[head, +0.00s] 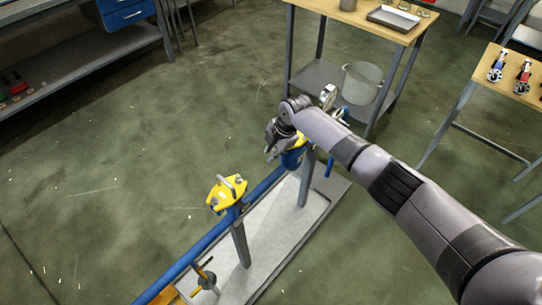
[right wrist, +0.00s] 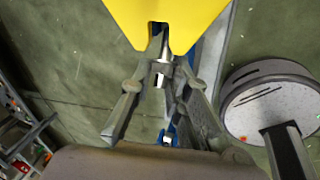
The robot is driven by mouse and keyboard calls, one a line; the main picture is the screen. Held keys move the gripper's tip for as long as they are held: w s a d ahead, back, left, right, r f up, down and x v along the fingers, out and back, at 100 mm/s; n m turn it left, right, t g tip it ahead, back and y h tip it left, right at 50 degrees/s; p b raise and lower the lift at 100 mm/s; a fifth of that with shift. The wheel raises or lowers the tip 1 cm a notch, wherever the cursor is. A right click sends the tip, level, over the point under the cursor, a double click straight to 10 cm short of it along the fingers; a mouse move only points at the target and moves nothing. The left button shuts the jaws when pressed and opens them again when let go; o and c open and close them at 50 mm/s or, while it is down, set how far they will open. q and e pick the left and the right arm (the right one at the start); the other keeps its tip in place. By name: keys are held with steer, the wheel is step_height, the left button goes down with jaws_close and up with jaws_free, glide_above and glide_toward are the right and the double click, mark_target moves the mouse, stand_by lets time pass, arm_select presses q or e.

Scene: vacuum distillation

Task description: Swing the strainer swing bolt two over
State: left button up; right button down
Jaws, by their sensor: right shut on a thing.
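The blue pipe rig carries two yellow covers. The far yellow cover (head: 301,141) is mostly hidden behind my right gripper (head: 273,145). In the right wrist view this cover (right wrist: 170,18) fills the top and has a slot in its edge. A metal swing bolt (right wrist: 162,70) stands at that slot, between the fingers of my right gripper (right wrist: 163,68), which are shut on it. Whether the bolt still sits inside the slot is hard to tell. The near yellow cover (head: 227,192) has a grey handle and bolts, and nothing touches it. My left gripper is out of view.
The blue pipe (head: 205,243) runs along a grey base plate (head: 262,262) on posts. A wooden-topped table (head: 345,14) with a bucket on its lower shelf stands behind. Another table (head: 518,75) with valves is at right. The floor at left is clear.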

steer(key=shift+w+d+g+y+b, duration=0.2)
steer(key=shift+g+y+b, duration=0.25)
steer(key=shift+b, duration=0.35)
steer(key=shift+r, duration=0.3)
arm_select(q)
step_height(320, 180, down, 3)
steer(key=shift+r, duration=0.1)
arm_select(e)
steer(key=c, duration=1.7)
jaws_free()
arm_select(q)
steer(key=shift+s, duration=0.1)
arm_select(e)
steer(key=shift+r, duration=0.1)
steer(key=v, duration=1.2)
steer(key=shift+d, duration=0.15)
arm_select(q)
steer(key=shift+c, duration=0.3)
